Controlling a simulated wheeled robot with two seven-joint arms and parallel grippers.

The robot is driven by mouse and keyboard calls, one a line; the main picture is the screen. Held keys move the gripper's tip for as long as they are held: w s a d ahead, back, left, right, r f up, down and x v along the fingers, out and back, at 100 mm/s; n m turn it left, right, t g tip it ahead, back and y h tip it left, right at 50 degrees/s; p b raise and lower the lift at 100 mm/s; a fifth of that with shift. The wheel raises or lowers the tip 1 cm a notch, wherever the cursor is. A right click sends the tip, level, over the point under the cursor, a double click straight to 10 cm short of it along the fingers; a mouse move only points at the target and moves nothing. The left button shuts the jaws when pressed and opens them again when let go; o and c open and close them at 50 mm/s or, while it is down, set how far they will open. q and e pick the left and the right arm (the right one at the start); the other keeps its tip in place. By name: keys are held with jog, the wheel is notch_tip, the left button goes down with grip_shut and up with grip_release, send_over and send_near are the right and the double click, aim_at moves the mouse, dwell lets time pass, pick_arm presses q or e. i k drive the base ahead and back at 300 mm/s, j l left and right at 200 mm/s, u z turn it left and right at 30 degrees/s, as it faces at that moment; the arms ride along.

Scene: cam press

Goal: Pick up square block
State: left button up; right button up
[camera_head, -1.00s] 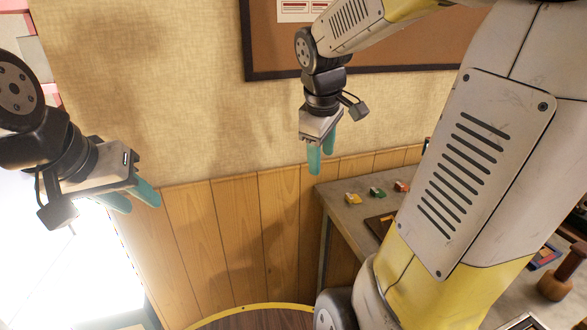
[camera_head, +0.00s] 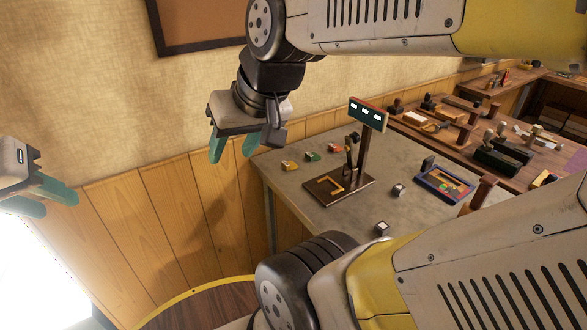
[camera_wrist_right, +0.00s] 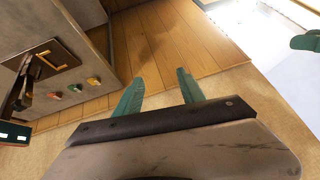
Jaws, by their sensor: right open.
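Several small blocks lie on the grey table (camera_head: 320,212): a yellow one (camera_head: 289,166), a green one (camera_head: 312,157) and an orange one (camera_head: 334,148) near its back-left edge, and dark ones with pale tops (camera_head: 398,190) (camera_head: 382,228) further right and forward. I cannot tell which is the square block. My right gripper (camera_head: 231,158) is open and empty, fingers down, left of the table. In the right wrist view its teal fingers (camera_wrist_right: 160,76) are apart, with coloured blocks (camera_wrist_right: 74,88) to the left. My left gripper (camera_head: 62,206) is open and empty at the left edge.
A dark wooden press (camera_head: 340,186) with an upright display (camera_head: 368,114) stands on the table. A blue-rimmed tray (camera_head: 443,184) lies right of it. A wooden bench (camera_head: 470,140) with stamps is behind. My right arm covers the front right.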

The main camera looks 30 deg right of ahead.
aim_at(382, 229)
jog(key=z, duration=0.45)
jog(key=l+z, duration=0.15)
jog(key=z, duration=0.35)
jog(key=k+l+z, duration=0.1)
jog(key=z, duration=0.35)
jog(key=l+z, duration=0.1)
jog(key=z, duration=0.35)
jog(key=k+l+u, duration=0.15)
jog(key=u, duration=0.2)
jog(key=k+l+u, duration=0.1)
jog(key=u, duration=0.3)
jog(key=k, duration=0.1)
